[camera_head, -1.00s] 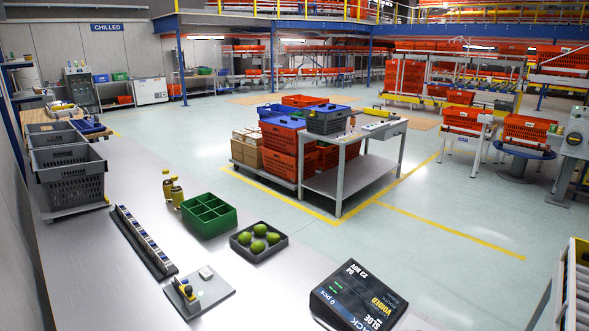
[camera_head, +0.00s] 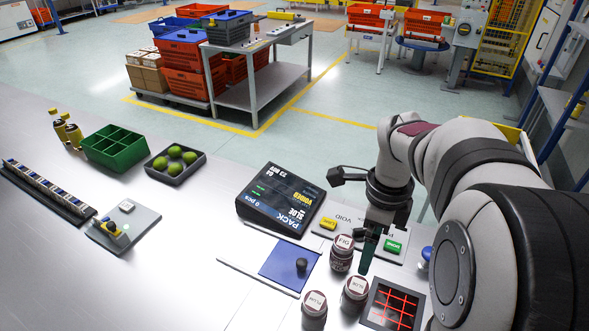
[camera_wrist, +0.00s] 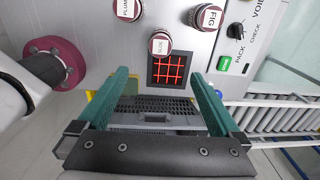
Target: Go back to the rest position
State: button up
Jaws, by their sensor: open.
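My gripper (camera_head: 368,252) hangs over the right part of the bench, its green fingers pointing down beside the jar marked FIG (camera_head: 342,254). In the wrist view my gripper (camera_wrist: 159,82) has its two green fingers wide apart with nothing held between them.
A black display (camera_head: 281,199) reads PACK SLOE VOIDED, 0 pcs. A control panel with a green button (camera_head: 393,246) is behind my gripper. A green divided crate (camera_head: 114,147) and a tray of green fruit (camera_head: 176,179) stand farther left.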

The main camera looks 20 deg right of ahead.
notch_tip(320, 180, down, 4)
jog(key=shift+f, duration=0.15)
dwell(1.1)
notch_tip(320, 180, up, 10)
jog(key=s+a+f+n+y, duration=0.1)
jog(key=s+a+f+n, duration=0.2)
jog(key=s+a+n, duration=0.5)
jog(key=s+a+f+n, duration=0.3)
jog(key=s+a+n, duration=0.5)
jog(key=a+n, duration=0.3)
jog(key=n, duration=0.2)
jog(key=shift+a+f+n+y, duration=0.15)
jog(key=shift+n+y, duration=0.15)
jog(key=shift+y, duration=0.1)
